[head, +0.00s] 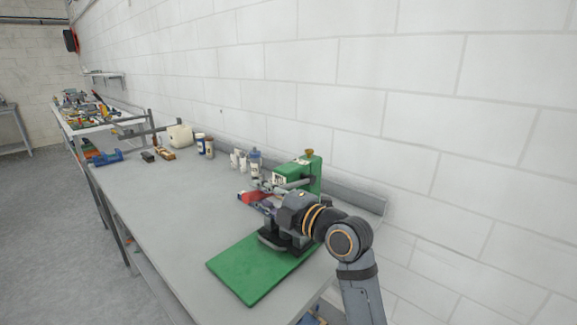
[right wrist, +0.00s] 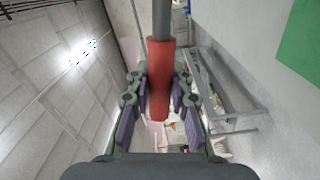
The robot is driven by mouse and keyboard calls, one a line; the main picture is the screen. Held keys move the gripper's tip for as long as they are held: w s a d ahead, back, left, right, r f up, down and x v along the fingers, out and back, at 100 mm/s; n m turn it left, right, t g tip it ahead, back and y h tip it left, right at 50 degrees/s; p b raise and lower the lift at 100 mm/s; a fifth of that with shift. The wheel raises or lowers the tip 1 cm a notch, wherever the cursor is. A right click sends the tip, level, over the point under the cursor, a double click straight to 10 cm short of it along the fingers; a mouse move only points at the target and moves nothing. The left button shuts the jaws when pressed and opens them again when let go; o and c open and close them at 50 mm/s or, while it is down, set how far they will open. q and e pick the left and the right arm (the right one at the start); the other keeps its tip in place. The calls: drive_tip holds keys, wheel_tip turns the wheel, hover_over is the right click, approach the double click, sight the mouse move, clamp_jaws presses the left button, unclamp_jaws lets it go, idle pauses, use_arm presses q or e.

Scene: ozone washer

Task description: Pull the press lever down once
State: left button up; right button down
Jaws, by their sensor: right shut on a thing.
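The green press (head: 299,169) stands on a green base board (head: 236,272) on the grey workbench. Its lever has a red handle (head: 248,197), which points out to the left of the press. My right gripper (head: 264,201) is at the handle, and its arm comes in from the lower right. In the right wrist view the red handle (right wrist: 159,80) lies between the two fingers of my right gripper (right wrist: 158,100), which is shut on it. The grey lever rod (right wrist: 161,18) runs up from the handle. My left gripper is not in view.
The workbench (head: 150,196) is clear left of the press. A blue clamp (head: 105,158) lies at the far left edge. The white wall is close behind the press.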

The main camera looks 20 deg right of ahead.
drive_tip(key=shift+a+f+n+b, duration=0.15)
drive_tip(key=shift+f+n+b, duration=0.55)
drive_tip(key=shift+f+b, duration=0.5)
drive_tip(key=shift+r, duration=0.1)
drive_tip(key=shift+f+n+b, duration=0.8)
drive_tip(key=shift+f+b, duration=0.6)
drive_tip(key=shift+b, duration=0.55)
drive_tip(key=shift+f+n+b, duration=0.3)
drive_tip(key=shift+f+b, duration=0.2)
drive_tip(key=shift+b, duration=0.25)
